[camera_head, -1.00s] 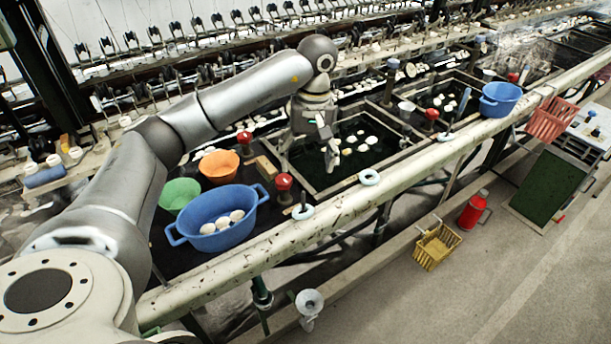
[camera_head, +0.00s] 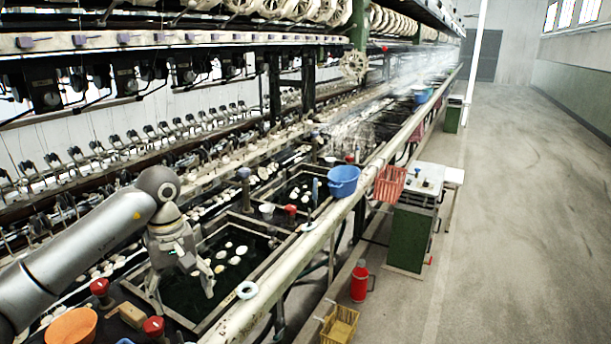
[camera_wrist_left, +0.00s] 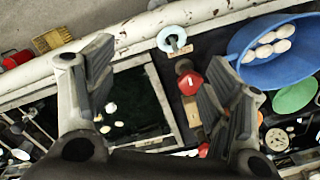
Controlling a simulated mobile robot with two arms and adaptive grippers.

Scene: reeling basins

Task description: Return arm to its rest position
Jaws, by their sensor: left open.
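My left arm comes in from the lower left in the head view. Its gripper (camera_head: 180,286) points down over a dark water basin (camera_head: 222,268) with several white cocoons floating in it. The fingers are apart with nothing between them. In the left wrist view the two fingers of the gripper (camera_wrist_left: 165,95) are spread wide, and the basin (camera_wrist_left: 135,95) shows between them. My right gripper is not in view.
A red-knobbed post (camera_wrist_left: 187,80) and a blue bowl of cocoons (camera_wrist_left: 285,62) are close to the fingers. The aisle floor (camera_head: 500,220) is clear.

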